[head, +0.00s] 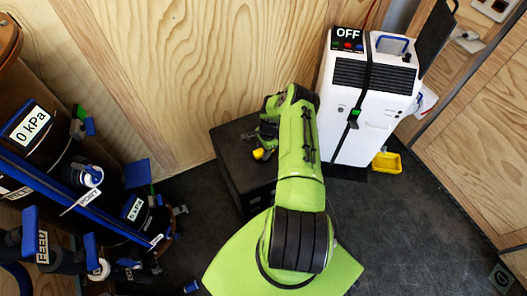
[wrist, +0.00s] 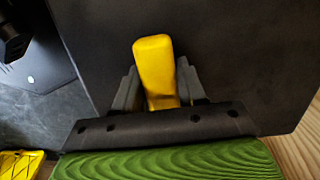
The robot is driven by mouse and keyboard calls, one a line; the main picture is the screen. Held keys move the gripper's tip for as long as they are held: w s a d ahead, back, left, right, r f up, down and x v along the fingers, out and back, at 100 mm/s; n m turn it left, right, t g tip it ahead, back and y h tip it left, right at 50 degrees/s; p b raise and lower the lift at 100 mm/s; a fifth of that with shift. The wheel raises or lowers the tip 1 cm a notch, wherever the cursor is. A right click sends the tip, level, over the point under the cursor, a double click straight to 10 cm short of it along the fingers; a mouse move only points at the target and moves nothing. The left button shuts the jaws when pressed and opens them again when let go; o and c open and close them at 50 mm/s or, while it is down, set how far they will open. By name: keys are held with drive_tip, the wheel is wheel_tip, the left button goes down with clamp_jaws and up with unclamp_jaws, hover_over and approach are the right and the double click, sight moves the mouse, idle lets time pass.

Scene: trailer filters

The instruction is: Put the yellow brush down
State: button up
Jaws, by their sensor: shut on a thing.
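The yellow brush (wrist: 154,68) is between the two dark fingers of my gripper (wrist: 158,92) in the wrist view. My gripper is shut on it. In the head view a small yellow part of the brush (head: 258,154) shows beside my gripper (head: 264,147), over the black box (head: 235,165). The dark flat top of the box fills most of the wrist view behind the brush (wrist: 235,55). I cannot tell whether the brush touches the box. The rest of the brush is hidden by my gripper and arm.
A white machine (head: 365,105) marked OFF stands right of the box. A yellow tray (head: 386,163) lies on the floor by it. Tanks and blue-handled pipes (head: 90,190) fill the left side. Dark floor (head: 420,220) is clear at right.

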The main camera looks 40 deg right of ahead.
drive_tip(key=shift+f, duration=0.4)
drive_tip(key=o, duration=1.1)
drive_tip(key=shift+r, duration=0.15)
